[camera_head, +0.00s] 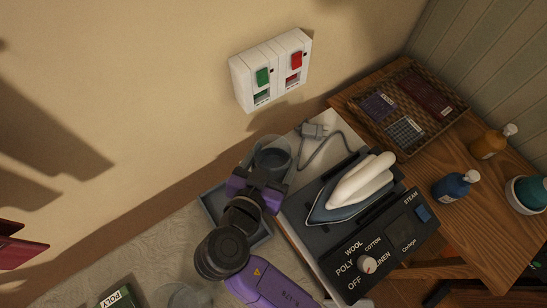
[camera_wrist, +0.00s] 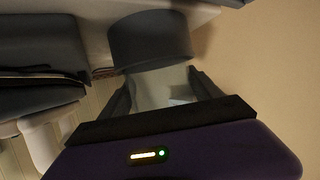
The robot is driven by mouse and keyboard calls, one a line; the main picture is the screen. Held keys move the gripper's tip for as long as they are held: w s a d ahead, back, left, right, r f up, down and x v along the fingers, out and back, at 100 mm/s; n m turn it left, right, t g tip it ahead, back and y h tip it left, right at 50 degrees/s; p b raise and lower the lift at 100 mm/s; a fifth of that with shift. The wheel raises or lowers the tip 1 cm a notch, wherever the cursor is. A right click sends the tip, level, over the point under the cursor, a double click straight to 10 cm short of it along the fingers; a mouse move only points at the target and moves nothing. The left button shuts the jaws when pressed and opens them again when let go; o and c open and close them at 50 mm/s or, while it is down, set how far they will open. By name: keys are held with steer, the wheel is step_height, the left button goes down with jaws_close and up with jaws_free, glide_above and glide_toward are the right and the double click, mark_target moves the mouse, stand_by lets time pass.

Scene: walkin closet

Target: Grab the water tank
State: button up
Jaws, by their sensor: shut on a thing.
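The water tank (camera_head: 272,153) looks like a round, grey, see-through cup beside the steam iron's base, near the wall. My gripper (camera_head: 264,178) reaches it from the front and is shut on it. In the wrist view, my gripper (camera_wrist: 163,92) has its dark fingers on either side of a pale, translucent part of the tank, with its dark grey round part (camera_wrist: 150,40) beyond the fingertips. My gripper hides part of the tank in the head view, and I cannot tell whether it is lifted.
The iron (camera_head: 350,190) rests on its dark base (camera_head: 385,240), right of my gripper. A grey tray (camera_head: 211,204) lies under my arm. A power plug and cord (camera_head: 315,130) lie behind. A wicker basket (camera_head: 445,118) and bottles (camera_head: 452,186) stand on the wooden table at right.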

steer(key=shift+r, duration=0.15)
step_height(320, 180, up, 20)
steer(key=shift+f+b, duration=0.25)
steer(key=shift+b, duration=0.15)
stand_by(0.9)
